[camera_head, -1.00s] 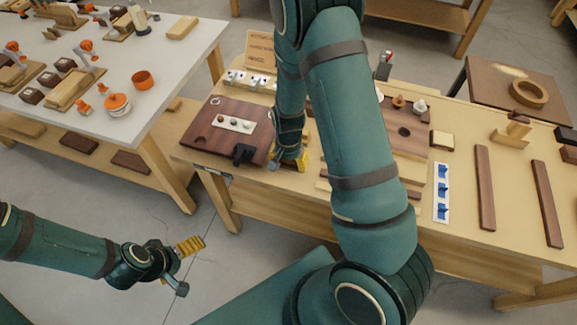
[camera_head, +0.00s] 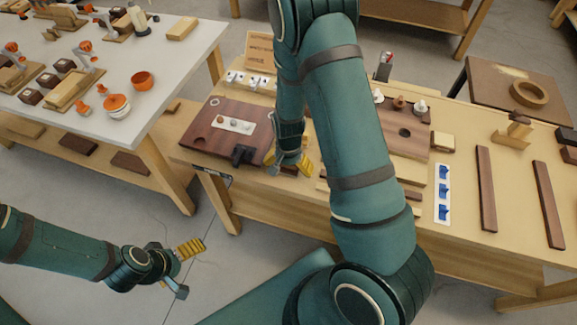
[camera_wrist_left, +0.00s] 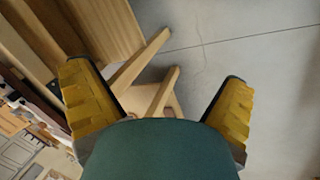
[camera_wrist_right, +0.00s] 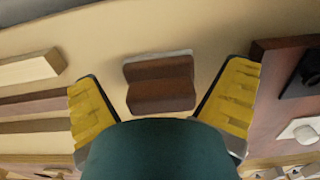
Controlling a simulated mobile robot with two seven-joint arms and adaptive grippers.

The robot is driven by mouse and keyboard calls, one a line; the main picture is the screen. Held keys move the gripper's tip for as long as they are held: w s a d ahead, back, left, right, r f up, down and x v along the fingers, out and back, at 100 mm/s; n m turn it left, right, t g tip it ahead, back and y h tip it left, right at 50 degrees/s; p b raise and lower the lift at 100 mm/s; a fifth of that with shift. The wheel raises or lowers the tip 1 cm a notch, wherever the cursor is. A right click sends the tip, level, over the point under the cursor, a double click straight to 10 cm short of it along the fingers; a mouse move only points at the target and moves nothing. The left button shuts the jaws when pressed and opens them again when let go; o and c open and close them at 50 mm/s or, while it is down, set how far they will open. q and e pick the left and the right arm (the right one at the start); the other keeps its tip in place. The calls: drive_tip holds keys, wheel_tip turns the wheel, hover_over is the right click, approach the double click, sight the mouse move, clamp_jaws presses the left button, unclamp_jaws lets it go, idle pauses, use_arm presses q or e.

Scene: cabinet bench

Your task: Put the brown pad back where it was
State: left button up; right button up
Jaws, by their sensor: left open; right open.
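The brown pad (camera_wrist_right: 160,83) lies on the light wooden bench top in the right wrist view, between the spread yellow fingers of my right gripper (camera_wrist_right: 165,100). A gap shows between the pad and each finger. In the head view my right gripper (camera_head: 287,163) is open low over the bench's front edge, right of the dark red-brown board (camera_head: 210,143), and mostly hides the pad. My left gripper (camera_head: 181,268) is open and empty over the floor in front of the bench. The left wrist view shows only floor and furniture between its fingers.
A black fixture (camera_head: 242,155) stands on the board close to my right gripper. A white strip with round pieces (camera_head: 233,124) lies on that board. Wooden strips (camera_wrist_right: 35,103) lie on the pad's other side. My right arm covers the middle of the bench.

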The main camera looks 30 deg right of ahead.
wheel_tip(320, 180, up, 12)
drive_tip(key=p, duration=0.3)
drive_tip(key=s+a+f+n+y, duration=0.1)
drive_tip(key=s+a+f+n, duration=0.1)
drive_tip(key=a, duration=0.3)
drive_tip(key=s+a+f+n+t+y, duration=0.1)
drive_tip(key=s+a+f+n, duration=0.2)
drive_tip(key=a+f, duration=0.2)
drive_tip(key=s+a+f+n+t+y, duration=0.1)
drive_tip(key=s+a+f+n, duration=0.2)
drive_tip(key=a, duration=0.3)
drive_tip(key=shift+s+a+f+y, duration=0.2)
drive_tip(key=shift+a+f+y, duration=0.15)
drive_tip(key=shift+a+y, duration=0.05)
drive_tip(key=shift+s+f+b, duration=0.1)
drive_tip(key=shift+f+b, duration=0.25)
drive_tip(key=shift+b, duration=0.05)
